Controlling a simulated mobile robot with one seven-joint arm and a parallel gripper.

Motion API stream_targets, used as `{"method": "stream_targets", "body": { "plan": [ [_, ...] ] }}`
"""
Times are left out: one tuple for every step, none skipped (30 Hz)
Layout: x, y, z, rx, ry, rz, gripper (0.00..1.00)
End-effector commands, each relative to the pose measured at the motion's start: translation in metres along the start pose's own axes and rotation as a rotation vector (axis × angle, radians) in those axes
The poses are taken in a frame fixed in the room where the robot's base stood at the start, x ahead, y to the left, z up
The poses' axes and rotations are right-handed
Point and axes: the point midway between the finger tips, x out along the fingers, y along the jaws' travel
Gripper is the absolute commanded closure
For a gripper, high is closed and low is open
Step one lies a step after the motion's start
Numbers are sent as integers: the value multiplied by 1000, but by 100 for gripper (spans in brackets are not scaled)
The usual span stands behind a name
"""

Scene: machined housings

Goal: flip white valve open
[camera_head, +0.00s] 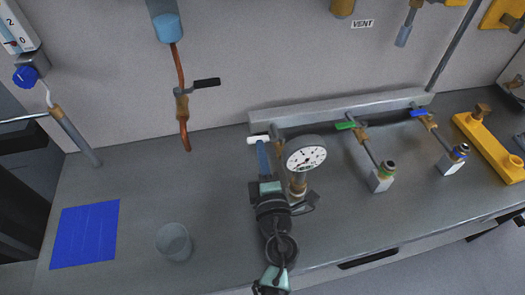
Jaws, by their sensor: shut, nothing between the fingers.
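The white valve handle (257,139) is a short lever beside a brass fitting (277,142), in front of the grey rail at the back of the bench. It lies roughly left to right in the picture. My gripper (262,148) reaches up from the bottom of the view and is shut and empty. Its tips are right at the near side of the white handle; I cannot tell whether they touch. My arm and the round gauge (306,155) hide the white valve's lower parts.
The gauge stands close right of my gripper. A green-handled valve (345,126) and a blue-handled valve (419,113) are farther right. A clear cup (174,242) and a blue mat (85,235) lie left. A black-handled valve (207,83) hangs on the wall. The bench's left middle is free.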

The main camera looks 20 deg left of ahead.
Motion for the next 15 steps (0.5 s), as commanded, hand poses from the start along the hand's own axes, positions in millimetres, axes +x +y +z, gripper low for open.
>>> {"method": "stream_targets", "body": {
  "plan": [
    [2,2,-2,0,-15,0,100],
    [2,2,-3,0,-27,0,100],
    [3,2,-4,1,-41,-1,100],
    [4,2,-4,1,-51,-1,100],
    [5,2,-4,0,-60,-2,100],
    [6,1,-5,1,-66,-2,100],
    [7,1,-6,1,-70,-3,100],
    [8,1,-6,1,-72,-3,100],
    [9,0,-7,1,-75,-3,100],
    [10,0,-8,0,-79,-2,100],
    [12,0,-8,-1,-86,0,100],
    [14,0,-9,-1,-100,2,100],
    [16,0,-10,-2,-116,4,100],
    [18,0,-11,-3,-136,6,100],
    [20,0,-11,-4,-168,8,100]
  ]
}}
